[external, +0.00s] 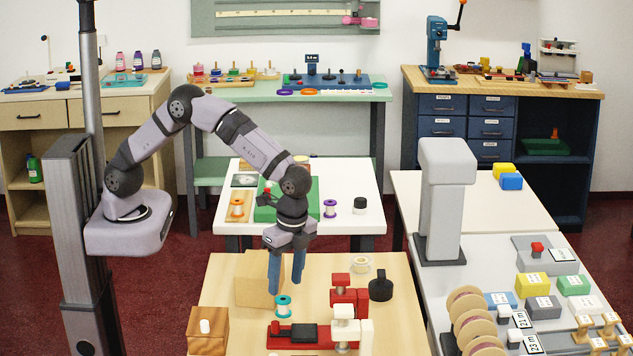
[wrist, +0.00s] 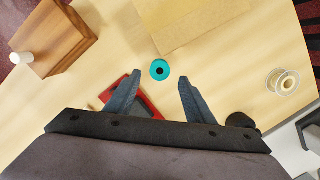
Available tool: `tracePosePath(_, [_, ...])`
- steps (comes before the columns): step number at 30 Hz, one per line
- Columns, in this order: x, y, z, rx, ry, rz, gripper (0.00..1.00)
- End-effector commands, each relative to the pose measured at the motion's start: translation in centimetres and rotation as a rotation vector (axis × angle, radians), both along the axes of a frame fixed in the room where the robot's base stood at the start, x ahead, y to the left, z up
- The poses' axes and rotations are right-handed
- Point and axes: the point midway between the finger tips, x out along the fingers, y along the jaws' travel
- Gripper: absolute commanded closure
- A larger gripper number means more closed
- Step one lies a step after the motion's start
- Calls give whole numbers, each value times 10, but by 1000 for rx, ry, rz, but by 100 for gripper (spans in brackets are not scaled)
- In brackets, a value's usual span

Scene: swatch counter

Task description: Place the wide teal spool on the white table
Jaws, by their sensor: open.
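In the wrist view the teal spool (wrist: 159,70) shows from above as a round teal disc with a dark centre hole, just beyond and between the fingertips. My gripper (external: 285,285) is open and empty, pointing down just above and beside the spool. Its blue fingers (wrist: 158,80) straddle the spool's line in the wrist view without touching it. The white table (external: 345,220) stands behind the wooden one and holds several items.
A red device (external: 290,336), a black weight (external: 380,287) and a cream spool (external: 361,264) are nearby. On the white table are a green mat (external: 313,207), an orange spool (external: 237,208), a purple-rimmed spool (external: 330,208) and a dark jar (external: 360,205).

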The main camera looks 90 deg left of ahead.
Motion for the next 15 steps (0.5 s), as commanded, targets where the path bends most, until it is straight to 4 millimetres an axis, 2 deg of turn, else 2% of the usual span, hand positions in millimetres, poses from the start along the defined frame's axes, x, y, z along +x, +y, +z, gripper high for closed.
tracePosePath(7, [5,-5,36,-1,-3,0,51])
tracePosePath(15, [5,-6,51,0,0,0,51])
